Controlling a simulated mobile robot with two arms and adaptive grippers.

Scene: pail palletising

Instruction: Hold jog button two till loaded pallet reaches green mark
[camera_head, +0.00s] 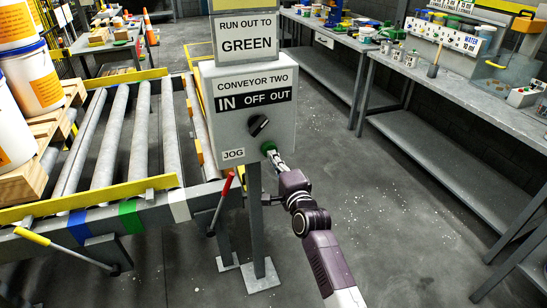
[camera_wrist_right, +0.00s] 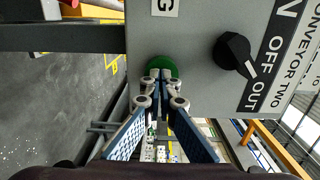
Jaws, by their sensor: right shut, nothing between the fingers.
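The control box (camera_head: 238,105) labelled CONVEYOR TWO stands on a post. Its green jog button (camera_head: 268,147) is beside the JOG label and shows in the right wrist view (camera_wrist_right: 163,63). My right gripper (camera_head: 275,158) is shut and empty, its fingertips (camera_wrist_right: 160,76) at the button's face; I cannot tell how far it is pressed. The black selector knob (camera_head: 258,125) points toward OUT. The loaded wooden pallet (camera_head: 66,105), with white and orange pails (camera_head: 32,78), is on the rollers at left. The green mark (camera_head: 130,216) is on the conveyor's front rail, right of the pallet. My left gripper is not in view.
Blue (camera_head: 77,226) and white (camera_head: 179,205) marks flank the green one. A red-handled lever (camera_head: 227,185) and a yellow-handled lever (camera_head: 32,236) stick out at the conveyor. A sign (camera_head: 247,37) reads RUN OUT TO GREEN. Workbenches (camera_head: 480,95) line the right; floor between is clear.

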